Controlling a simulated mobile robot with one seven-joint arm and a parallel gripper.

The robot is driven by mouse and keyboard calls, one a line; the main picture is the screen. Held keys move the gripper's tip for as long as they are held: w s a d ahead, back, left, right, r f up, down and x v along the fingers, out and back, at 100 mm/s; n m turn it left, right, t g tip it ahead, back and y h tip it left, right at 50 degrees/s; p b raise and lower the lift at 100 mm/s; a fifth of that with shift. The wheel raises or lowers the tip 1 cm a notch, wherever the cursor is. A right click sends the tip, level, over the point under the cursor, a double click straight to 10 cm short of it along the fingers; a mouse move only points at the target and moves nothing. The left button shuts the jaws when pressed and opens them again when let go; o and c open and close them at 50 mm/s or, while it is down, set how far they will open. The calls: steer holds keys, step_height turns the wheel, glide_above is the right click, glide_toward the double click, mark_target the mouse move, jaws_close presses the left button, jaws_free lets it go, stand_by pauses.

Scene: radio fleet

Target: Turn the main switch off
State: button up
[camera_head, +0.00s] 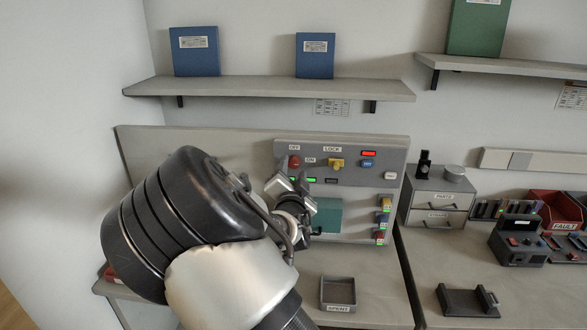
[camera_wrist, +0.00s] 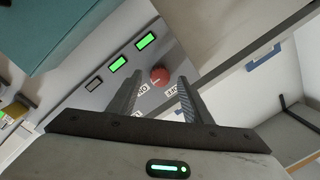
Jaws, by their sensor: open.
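The main switch appears to be the red knob (camera_head: 294,161) at the upper left of the grey control panel (camera_head: 350,216), between OFF and ON labels. In the wrist view the red knob (camera_wrist: 160,77) lies ahead, framed between my two fingers, with ON and OFF labels close by. I cannot tell which label it is turned to. My gripper (camera_head: 290,183) is open and empty, just below and in front of the knob in the head view. In the wrist view my gripper (camera_wrist: 162,80) has a finger on each side, with no clear contact.
A shelf (camera_head: 270,88) hangs above. A SPRINT tray (camera_head: 338,308) and a drawer box (camera_head: 437,197) stand on the benches.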

steer(key=shift+w, duration=0.6)
steer(key=c, duration=1.1)
steer(key=shift+o, duration=0.2)
